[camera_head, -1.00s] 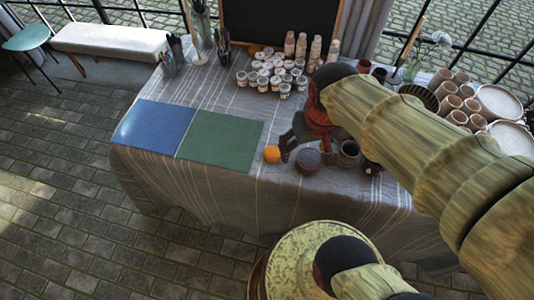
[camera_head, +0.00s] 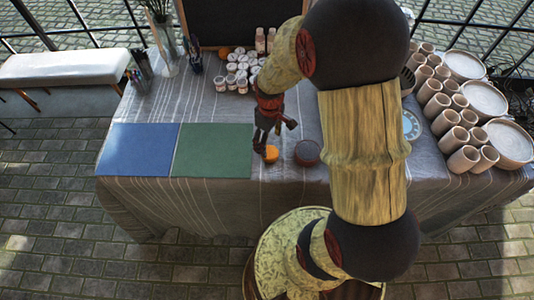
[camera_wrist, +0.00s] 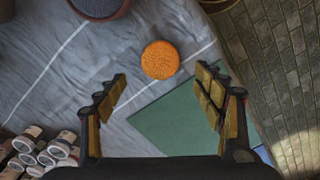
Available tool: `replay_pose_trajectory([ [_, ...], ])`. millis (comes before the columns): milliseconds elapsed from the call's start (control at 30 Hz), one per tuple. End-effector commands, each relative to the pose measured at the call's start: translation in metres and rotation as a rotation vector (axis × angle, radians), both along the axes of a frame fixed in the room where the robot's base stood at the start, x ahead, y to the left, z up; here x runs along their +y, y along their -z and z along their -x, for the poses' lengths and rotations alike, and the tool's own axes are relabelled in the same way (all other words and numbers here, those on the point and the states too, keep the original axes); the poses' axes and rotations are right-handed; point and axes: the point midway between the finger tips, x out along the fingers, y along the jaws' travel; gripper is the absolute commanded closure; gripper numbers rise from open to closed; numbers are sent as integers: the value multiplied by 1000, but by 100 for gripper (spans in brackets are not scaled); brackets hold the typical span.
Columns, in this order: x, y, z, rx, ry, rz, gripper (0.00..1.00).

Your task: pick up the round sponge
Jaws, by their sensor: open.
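The round sponge (camera_head: 270,154) is a small orange disc lying on the grey cloth of the table (camera_head: 217,104), just right of the green mat. In the wrist view the sponge (camera_wrist: 160,60) lies in the clear, ahead of the fingertips and between their lines. My gripper (camera_head: 265,143) is above the table at the sponge, pointing down. In the wrist view my gripper (camera_wrist: 164,84) has its two fingers spread wide with nothing between them. In the head view the gripper covers part of the sponge's far edge.
A dark round pot (camera_head: 307,152) stands close right of the sponge. The green mat (camera_head: 213,151) and blue mat (camera_head: 138,149) lie to the left. Paint jars (camera_head: 240,68) stand behind. Clay cups (camera_head: 452,118) and plates (camera_head: 484,99) fill the right side.

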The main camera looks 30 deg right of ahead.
Motion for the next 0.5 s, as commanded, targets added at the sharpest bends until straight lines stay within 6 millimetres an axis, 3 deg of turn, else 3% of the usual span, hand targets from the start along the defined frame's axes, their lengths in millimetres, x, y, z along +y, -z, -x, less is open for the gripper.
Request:
replay_pose_trajectory([
  [500,-1,49,3,1,-8,-1,31],
])
